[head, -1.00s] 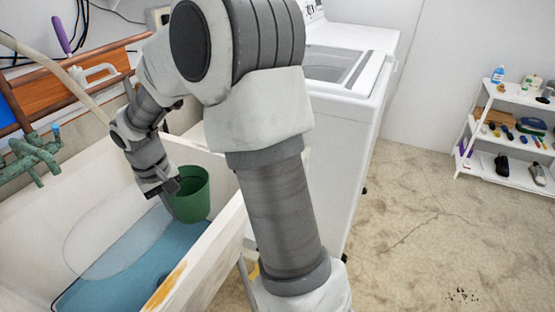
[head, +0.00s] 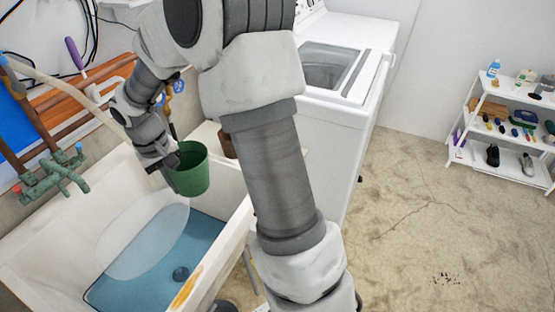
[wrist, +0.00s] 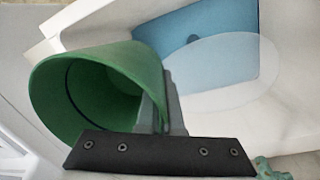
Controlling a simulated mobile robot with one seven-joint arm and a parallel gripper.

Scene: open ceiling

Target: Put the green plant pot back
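The green plant pot (head: 194,176) hangs in the air over the sink (head: 226,236), near the sink's far right end. My gripper (head: 172,168) is at the pot's left side. The wrist view shows the green pot (wrist: 100,92) tilted, with its open mouth visible. The fingers of my gripper (wrist: 172,104) are close together, with the pot's wall between them. The pot looks empty, though part of its inside is out of view.
The sink holds blue water (head: 150,275) with a dark drain (head: 181,273). Green taps (head: 50,175) and pipes are on its left. A white washing machine (head: 345,130) is to the right. A white shelf (head: 480,153) stands far right across open floor.

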